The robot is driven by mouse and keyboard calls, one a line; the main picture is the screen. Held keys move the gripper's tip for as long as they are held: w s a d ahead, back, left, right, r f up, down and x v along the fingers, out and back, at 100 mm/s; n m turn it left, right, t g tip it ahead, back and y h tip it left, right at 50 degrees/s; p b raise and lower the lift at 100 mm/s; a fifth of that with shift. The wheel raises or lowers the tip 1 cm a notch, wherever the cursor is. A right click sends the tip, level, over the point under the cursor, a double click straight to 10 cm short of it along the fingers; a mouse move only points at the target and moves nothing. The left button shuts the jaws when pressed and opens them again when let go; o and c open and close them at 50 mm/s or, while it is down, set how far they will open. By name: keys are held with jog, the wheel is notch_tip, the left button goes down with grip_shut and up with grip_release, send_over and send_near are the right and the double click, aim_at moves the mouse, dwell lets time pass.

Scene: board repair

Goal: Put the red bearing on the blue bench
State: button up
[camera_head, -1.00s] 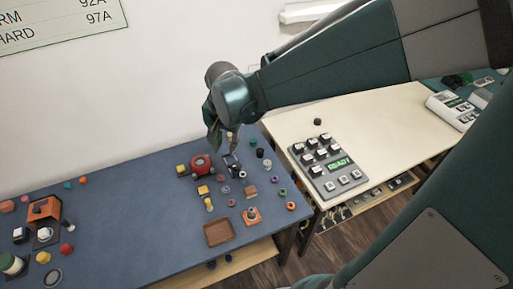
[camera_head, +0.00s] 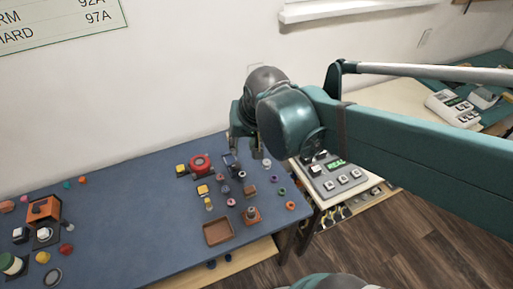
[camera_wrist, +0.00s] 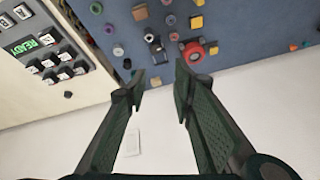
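The blue bench (camera_head: 130,215) fills the left of the head view and the top of the wrist view (camera_wrist: 260,25). I cannot tell for sure which thing is the red bearing. A small reddish ring (camera_head: 231,202) lies among the small parts on the bench, and an orange-red ring (camera_head: 291,205) lies near its right end. A larger red round device (camera_head: 200,163) stands farther back and also shows in the wrist view (camera_wrist: 193,50). My gripper (camera_wrist: 163,82) is open with nothing between its fingers, above the back right of the bench (camera_head: 246,146).
A brown tray (camera_head: 218,232) lies at the bench's front. A grey keypad (camera_head: 338,178) stands on the cream table to the right; a small dark knob (camera_wrist: 68,93) lies on that table. An orange device (camera_head: 43,208) stands at left. The bench's middle is mostly clear.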

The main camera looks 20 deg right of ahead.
jog(key=s+d+r+n+t, duration=0.1)
jog(key=s+r+n+t, duration=0.1)
jog(key=s, duration=0.4)
jog(key=shift+s+d+n, duration=0.3)
jog(key=shift+d+n, duration=0.1)
jog(key=shift+n, duration=0.3)
